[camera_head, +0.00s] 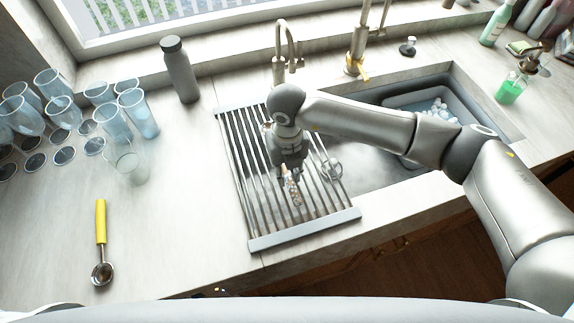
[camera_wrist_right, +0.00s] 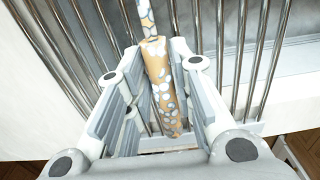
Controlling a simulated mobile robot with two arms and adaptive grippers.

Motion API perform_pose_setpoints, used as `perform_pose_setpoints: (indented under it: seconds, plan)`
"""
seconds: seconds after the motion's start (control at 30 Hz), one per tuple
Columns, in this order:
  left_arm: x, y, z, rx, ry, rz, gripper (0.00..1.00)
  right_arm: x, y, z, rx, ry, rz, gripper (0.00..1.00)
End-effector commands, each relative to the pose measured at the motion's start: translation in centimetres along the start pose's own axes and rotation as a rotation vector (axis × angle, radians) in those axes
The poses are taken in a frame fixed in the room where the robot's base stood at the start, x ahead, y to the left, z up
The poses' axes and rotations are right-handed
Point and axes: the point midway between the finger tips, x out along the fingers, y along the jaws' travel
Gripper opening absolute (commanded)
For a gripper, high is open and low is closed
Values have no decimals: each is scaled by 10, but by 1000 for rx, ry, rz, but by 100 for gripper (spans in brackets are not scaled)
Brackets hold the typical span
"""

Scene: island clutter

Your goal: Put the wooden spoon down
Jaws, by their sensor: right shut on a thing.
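The wooden spoon (camera_head: 293,190) is a light brown stick with white foam-like spots, over the metal roll-up drying rack (camera_head: 262,243). My right gripper (camera_head: 289,172) points down above the rack's middle and is shut on the spoon. In the right wrist view the spoon (camera_wrist_right: 160,80) runs lengthwise between the fingers of the gripper (camera_wrist_right: 158,112), with the rack bars behind it. I cannot tell whether the spoon touches the bars. Part of it is hidden by the gripper. My left gripper is out of view.
The sink (camera_head: 455,78) holds a grey basin (camera_head: 388,101) with foam. A yellow-handled scoop (camera_head: 101,222), several glasses (camera_head: 136,108) and a grey bottle (camera_head: 179,72) stand or lie left of the rack. The left counter front is mostly clear.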

Motion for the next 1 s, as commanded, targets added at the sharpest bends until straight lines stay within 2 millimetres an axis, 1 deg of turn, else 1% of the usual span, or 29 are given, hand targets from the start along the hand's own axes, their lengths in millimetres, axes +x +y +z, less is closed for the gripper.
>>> perform_pose_setpoints:
  seconds: [0.17,0.43,0.47,0.6,0.63,0.9,1.0]
  plan:
    - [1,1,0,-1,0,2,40,1,0,0,0,-1,0,0]
    - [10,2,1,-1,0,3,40,8,0,0,0,-1,0,0]
    - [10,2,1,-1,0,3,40,8,0,0,1,-1,0,24]
    - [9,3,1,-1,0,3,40,7,0,0,1,0,0,42]
    - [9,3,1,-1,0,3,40,7,0,0,1,0,0,44]
    - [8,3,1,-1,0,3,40,6,0,0,1,0,0,44]
    - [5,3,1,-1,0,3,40,3,0,0,1,0,0,44]
